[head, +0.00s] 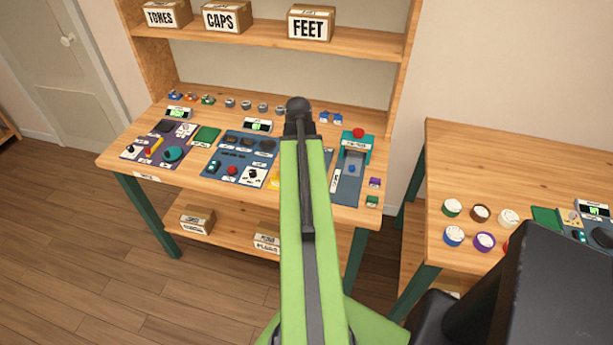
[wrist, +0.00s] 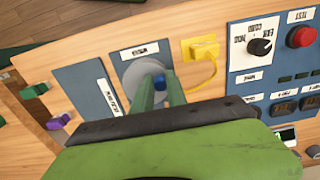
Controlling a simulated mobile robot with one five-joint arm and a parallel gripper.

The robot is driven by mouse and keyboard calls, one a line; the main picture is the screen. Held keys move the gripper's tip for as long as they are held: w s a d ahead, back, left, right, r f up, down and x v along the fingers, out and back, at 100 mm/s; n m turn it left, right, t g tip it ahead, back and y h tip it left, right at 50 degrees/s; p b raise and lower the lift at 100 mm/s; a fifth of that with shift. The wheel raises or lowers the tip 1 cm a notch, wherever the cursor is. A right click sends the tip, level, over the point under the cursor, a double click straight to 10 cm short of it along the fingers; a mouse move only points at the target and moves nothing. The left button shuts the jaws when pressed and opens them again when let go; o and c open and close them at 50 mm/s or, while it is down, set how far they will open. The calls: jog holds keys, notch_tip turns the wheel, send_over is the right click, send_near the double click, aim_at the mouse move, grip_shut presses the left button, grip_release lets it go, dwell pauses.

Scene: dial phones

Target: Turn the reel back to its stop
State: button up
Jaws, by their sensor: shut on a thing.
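The reel (wrist: 131,72) is a grey disc on a blue panel in the wrist view, below a white label. A small blue knob (wrist: 159,82) stands on it, towards its right side. My gripper (wrist: 158,85) has its two green fingers around this knob and is shut on it. The fingers hide part of the disc, and I cannot tell where its stop is. In the head view my green arm covers the reel and the gripper.
A yellow block with a cord (wrist: 202,50) sits right of the reel. A panel with a black dial (wrist: 260,46) and red button (wrist: 302,37) is further right. Green and purple pieces (wrist: 58,122) lie at left. A second table (head: 510,165) stands at right in the head view.

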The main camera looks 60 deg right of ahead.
jog(key=shift+s+a, duration=0.25)
jog(key=shift+o, duration=1.1)
jog(key=shift+s+a, duration=0.2)
jog(key=shift+s, duration=0.5)
jog(key=shift+c, duration=1)
jog(key=shift+s+d, duration=0.1)
jog(key=shift+s, duration=0.55)
jog(key=o, duration=0.7)
notch_tip(320, 180, up, 8)
jog(key=p, duration=0.8)
